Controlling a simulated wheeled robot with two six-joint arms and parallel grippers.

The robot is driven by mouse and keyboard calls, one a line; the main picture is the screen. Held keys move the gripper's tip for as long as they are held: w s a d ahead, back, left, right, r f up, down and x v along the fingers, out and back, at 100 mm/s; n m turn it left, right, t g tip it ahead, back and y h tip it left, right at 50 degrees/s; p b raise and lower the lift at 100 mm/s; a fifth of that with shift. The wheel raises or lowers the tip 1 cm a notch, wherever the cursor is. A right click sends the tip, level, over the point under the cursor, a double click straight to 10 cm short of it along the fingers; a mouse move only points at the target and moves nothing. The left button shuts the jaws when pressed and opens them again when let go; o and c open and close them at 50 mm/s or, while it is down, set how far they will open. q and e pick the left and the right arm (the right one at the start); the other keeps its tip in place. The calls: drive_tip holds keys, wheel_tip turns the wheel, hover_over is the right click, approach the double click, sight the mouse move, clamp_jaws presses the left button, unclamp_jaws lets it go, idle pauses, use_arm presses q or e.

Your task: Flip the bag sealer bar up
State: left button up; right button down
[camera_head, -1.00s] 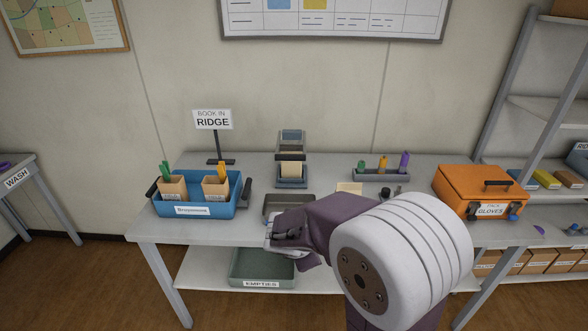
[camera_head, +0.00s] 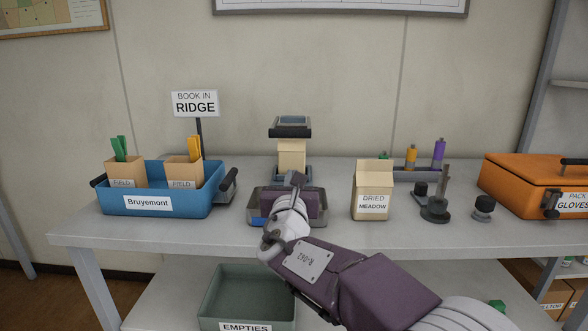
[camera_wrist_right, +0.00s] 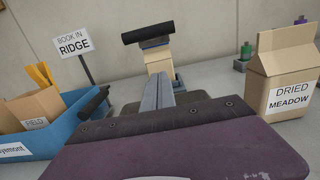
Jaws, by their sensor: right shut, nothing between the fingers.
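Contact cannot be told. My left gripper is out of view.
A blue bin (camera_head: 215,198) and the RIDGE sign (camera_head: 195,104) stand left. A green EMPTIES bin (camera_head: 215,295) is below.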

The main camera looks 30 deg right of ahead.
idle(0.3)
drive_tip(key=w+d+r+p, duration=0.1)
drive_tip(key=w+d+r, duration=0.3)
drive_tip(key=w, duration=0.5)
drive_tip(key=shift+w+d+r, duration=0.15)
drive_tip(key=shift+d, duration=0.65)
